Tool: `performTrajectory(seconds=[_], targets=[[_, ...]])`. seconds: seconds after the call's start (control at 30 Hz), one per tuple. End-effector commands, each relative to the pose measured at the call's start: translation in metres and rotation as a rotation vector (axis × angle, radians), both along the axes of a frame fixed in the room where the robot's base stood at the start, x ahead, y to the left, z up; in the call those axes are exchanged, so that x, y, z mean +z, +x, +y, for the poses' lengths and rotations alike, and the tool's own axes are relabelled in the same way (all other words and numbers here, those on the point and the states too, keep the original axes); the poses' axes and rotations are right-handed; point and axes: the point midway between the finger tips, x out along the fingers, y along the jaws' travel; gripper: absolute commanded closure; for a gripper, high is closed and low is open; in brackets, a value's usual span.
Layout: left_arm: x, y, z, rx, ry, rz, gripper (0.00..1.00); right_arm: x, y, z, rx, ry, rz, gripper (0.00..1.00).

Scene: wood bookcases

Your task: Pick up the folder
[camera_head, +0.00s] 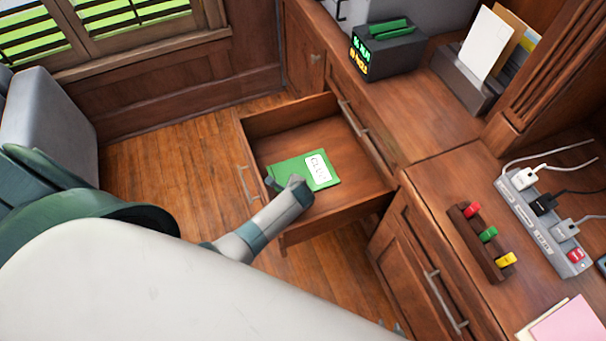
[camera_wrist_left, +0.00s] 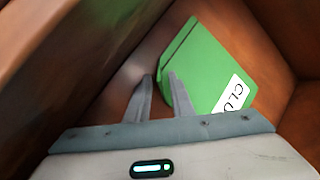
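The green folder (camera_head: 291,170), with a white label, lies in the open drawer (camera_head: 290,112). The folder also shows in the left wrist view (camera_wrist_left: 215,70), its label partly cut by the gripper body. My left gripper (camera_wrist_left: 160,77) is inside the drawer at the folder's near left edge. Its two fingers stand apart with a narrow gap; the right finger overlaps the folder's edge. I cannot tell whether it touches. In the head view the gripper (camera_head: 284,183) reaches the folder's near edge. Only a small grey-green piece, possibly my right gripper (camera_head: 398,328), shows at the bottom edge.
The desk to the right holds a power strip (camera_head: 540,222), a rack with coloured pieces (camera_head: 482,242) and pink paper (camera_head: 566,322). A dark clock box (camera_head: 388,52) and a letter holder (camera_head: 462,80) stand behind. A grey chair (camera_head: 48,125) is at left.

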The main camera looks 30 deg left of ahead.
Motion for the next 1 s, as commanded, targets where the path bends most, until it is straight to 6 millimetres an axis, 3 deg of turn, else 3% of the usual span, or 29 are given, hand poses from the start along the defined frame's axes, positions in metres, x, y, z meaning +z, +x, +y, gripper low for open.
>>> performTrajectory(seconds=[0.1,0.57,0.9,1.0], targets=[[0.0,0.0,0.0,0.0,0.0,0.0,1.0,-0.001,-0.002,0.001,0.001,0.0,0.002,0.69],[0.004,0.0,0.0,0.0,0.001,0.0,1.0,0.0,-0.001,0.001,0.003,0.001,-0.001,0.69],[0.044,0.0,0.001,0.0,0.001,-0.003,1.0,0.008,0.002,0.006,0.009,0.013,-0.048,0.69],[0.052,-0.001,-0.022,-0.002,-0.003,-0.002,1.0,0.006,0.002,0.008,0.01,0.016,-0.052,0.69]])
